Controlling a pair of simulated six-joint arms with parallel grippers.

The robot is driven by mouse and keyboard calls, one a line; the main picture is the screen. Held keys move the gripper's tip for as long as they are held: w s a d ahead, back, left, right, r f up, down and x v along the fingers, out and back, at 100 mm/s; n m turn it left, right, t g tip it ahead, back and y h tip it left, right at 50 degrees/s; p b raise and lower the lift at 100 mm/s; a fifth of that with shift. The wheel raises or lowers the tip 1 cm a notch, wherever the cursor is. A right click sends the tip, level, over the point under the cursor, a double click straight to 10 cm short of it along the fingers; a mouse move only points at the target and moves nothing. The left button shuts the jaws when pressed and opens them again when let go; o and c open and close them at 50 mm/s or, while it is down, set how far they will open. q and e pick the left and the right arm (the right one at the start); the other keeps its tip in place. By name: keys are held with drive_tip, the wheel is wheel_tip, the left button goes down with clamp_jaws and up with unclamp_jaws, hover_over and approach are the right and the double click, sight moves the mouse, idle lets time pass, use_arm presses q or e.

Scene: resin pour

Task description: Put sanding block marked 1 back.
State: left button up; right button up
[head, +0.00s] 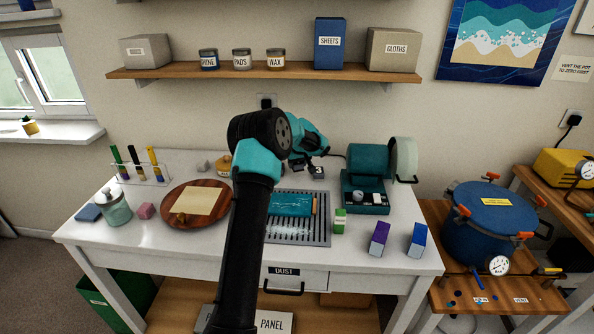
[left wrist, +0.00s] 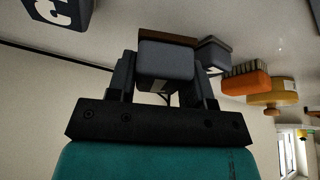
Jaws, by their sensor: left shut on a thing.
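My left gripper (head: 306,163) is at the back of the white bench, beyond the slotted grey tray. In the left wrist view the gripper (left wrist: 165,75) is shut on a grey block (left wrist: 166,60), which sits between both fingers; no number shows on the face I see. A brown strip shows behind it. A second grey block with a white mark (left wrist: 60,14) is apart from it, and in the head view a pale-labelled block (head: 318,173) stands just right of the gripper. Another grey block (left wrist: 213,52) is close beside the held one. My right gripper is not in view.
A teal machine (head: 368,165) stands right of the gripper. An orange brush (left wrist: 248,78) and a yellow-orange round thing (left wrist: 272,96) lie to the other side. The slotted tray (head: 290,238) holds a teal panel (head: 290,204). The shelf (head: 265,70) hangs above.

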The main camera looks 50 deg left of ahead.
sight(297, 170)
use_arm(q)
drive_tip(key=shift+f, duration=1.75)
drive_tip(key=shift+f, duration=0.1)
drive_tip(key=o, duration=0.9)
drive_tip(key=v, duration=1.2)
drive_tip(key=shift+s, duration=0.1)
drive_tip(key=shift+d, duration=0.1)
